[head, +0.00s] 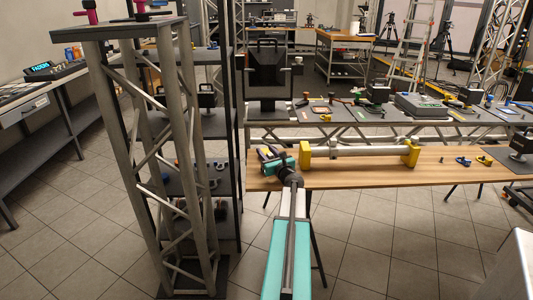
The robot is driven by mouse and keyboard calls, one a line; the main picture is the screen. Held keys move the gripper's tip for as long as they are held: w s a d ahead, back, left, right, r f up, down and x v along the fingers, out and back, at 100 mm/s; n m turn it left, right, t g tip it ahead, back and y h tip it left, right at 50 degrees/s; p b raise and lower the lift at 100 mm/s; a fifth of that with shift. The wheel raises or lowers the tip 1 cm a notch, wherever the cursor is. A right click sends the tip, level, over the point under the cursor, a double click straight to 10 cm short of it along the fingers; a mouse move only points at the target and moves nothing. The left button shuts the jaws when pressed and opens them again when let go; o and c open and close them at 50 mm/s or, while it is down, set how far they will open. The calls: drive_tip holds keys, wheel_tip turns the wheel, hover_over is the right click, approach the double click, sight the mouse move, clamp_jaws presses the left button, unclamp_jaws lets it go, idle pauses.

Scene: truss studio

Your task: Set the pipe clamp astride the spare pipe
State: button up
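The spare pipe (362,151), a pale grey tube, lies level across two yellow stands (306,154) on the wooden table. My gripper (268,154) is over the table's left end, left of the pipe and apart from it. It is small and dark here, so its fingers and anything between them cannot be made out. A small dark-blue clamp-like piece (463,161) and a yellow one (485,160) lie on the table right of the pipe; which piece is the pipe clamp cannot be told. Nothing is seen astride the pipe.
A truss tower (130,110) with pink fittings (86,12) on top stands close on the left, beside dark shelves. Behind the table (350,176) is a grey bench (350,117) with tools and cases. A dark device (519,150) stands at the table's right end.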

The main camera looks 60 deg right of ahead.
drive_tip(key=shift+r, duration=0.2)
drive_tip(key=shift+s+a+f, duration=0.1)
drive_tip(key=shift+s+a, duration=0.1)
drive_tip(key=shift+s, duration=0.05)
drive_tip(key=shift+b+v, duration=0.6)
drive_tip(key=shift+v, duration=5.1)
drive_tip(key=shift+o, duration=0.5)
drive_tip(key=shift+s, duration=0.15)
drive_tip(key=b+v, duration=0.1)
drive_tip(key=b, duration=0.2)
drive_tip(key=shift+s+a+f, duration=0.15)
drive_tip(key=shift+s+a, duration=0.05)
drive_tip(key=shift+s, duration=0.15)
drive_tip(key=b+v, duration=0.2)
drive_tip(key=b, duration=0.1)
drive_tip(key=shift+s+a, duration=0.1)
drive_tip(key=shift+s, duration=0.15)
drive_tip(key=shift+s+a+b, duration=0.2)
drive_tip(key=shift+s+b, duration=0.2)
drive_tip(key=shift+s, duration=0.05)
